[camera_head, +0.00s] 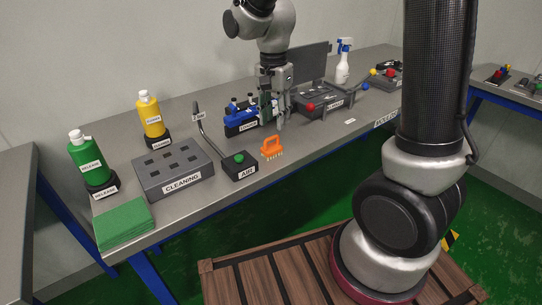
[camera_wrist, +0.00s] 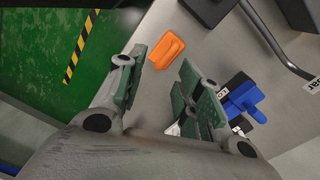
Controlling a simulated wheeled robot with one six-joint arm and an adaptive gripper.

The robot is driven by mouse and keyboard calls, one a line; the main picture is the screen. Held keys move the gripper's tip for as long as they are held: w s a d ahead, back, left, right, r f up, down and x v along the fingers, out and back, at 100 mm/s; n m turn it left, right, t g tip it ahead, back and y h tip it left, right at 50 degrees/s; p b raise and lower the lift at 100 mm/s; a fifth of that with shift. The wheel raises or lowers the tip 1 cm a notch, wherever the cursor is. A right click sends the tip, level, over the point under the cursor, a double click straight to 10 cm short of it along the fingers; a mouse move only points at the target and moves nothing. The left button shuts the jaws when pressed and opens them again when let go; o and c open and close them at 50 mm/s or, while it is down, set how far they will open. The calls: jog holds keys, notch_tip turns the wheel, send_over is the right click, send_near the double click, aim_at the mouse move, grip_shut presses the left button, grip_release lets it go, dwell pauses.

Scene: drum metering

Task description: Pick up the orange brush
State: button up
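The orange brush (camera_head: 271,147), with an orange handle and pale bristles, stands on the grey bench near its front edge, just right of the AIR block. In the wrist view the orange brush (camera_wrist: 167,50) lies ahead of the fingertips, in line with the gap between them. My gripper (camera_head: 272,112) is above the bench, behind and slightly right of the brush, apart from it. In the wrist view my gripper (camera_wrist: 160,85) has its green-padded fingers spread wide with nothing between them.
A blue-topped fixture (camera_head: 241,117) is close by my gripper; its blue part also shows in the wrist view (camera_wrist: 243,100). The AIR block (camera_head: 238,165) with a bent tube is left of the brush. A CLEANING holder (camera_head: 173,170), bottles and a green cloth stack (camera_head: 123,224) are further left.

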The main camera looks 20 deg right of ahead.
aim_at(271, 138)
jog(key=shift+w+a+r+m, duration=0.2)
jog(key=shift+w+r+m, duration=0.05)
jog(key=shift+m, duration=0.75)
jog(key=shift+w+f+m, duration=0.1)
jog(key=shift+w+m, duration=0.05)
jog(key=shift+m, duration=0.85)
jog(key=f, duration=0.7)
jog(key=shift+s+a+f, duration=0.15)
jog(key=shift+s+f, duration=0.1)
jog(key=shift+f, duration=0.1)
grip_shut()
